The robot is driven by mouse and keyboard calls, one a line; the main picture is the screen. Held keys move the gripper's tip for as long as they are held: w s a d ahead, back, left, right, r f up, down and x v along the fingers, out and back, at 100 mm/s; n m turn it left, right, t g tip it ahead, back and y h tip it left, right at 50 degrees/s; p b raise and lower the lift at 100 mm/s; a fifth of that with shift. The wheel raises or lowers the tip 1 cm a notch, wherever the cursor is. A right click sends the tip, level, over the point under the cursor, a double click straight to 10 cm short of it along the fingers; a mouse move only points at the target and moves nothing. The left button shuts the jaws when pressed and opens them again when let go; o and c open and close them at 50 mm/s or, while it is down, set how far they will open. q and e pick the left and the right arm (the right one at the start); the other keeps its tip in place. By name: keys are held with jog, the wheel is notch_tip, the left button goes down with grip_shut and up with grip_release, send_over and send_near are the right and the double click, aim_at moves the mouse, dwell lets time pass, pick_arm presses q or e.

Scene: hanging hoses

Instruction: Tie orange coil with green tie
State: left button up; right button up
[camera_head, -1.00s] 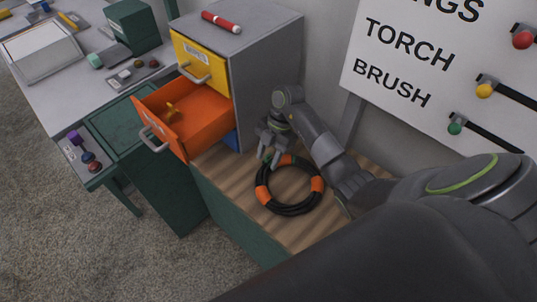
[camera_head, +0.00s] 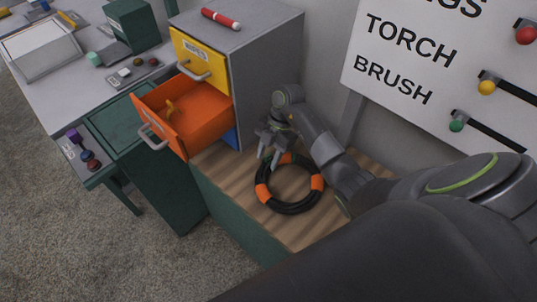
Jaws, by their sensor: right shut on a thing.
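The coil (camera_head: 274,206) is a black hose ring with several orange bands. It lies on the wooden top of a low green cabinet. My right gripper (camera_head: 271,158) reaches down to its far left edge, beside the upper orange band, and is shut on the coil there. The fingertips partly hide that spot. A green knob (camera_head: 457,125) with a black strap, which looks like the green tie, hangs on the white board at the right. My left gripper is not in view.
An open orange drawer (camera_head: 211,119) holding a small yellow thing juts out left of my gripper. The grey cabinet (camera_head: 268,80) stands behind, with a red and white stick (camera_head: 221,20) on top. Yellow (camera_head: 487,87) and red (camera_head: 526,35) knobs hang above the green one.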

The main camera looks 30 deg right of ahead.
jog(key=shift+f, duration=0.2)
jog(key=o, duration=1.1)
jog(key=shift+c, duration=0.2)
jog(key=b+v, duration=0.1)
jog(key=v, duration=0.4)
jog(key=shift+w, duration=0.1)
jog(key=p+v, duration=0.8)
jog(key=v, duration=0.4)
jog(key=shift+r, duration=0.3)
jog(key=shift+f, duration=0.1)
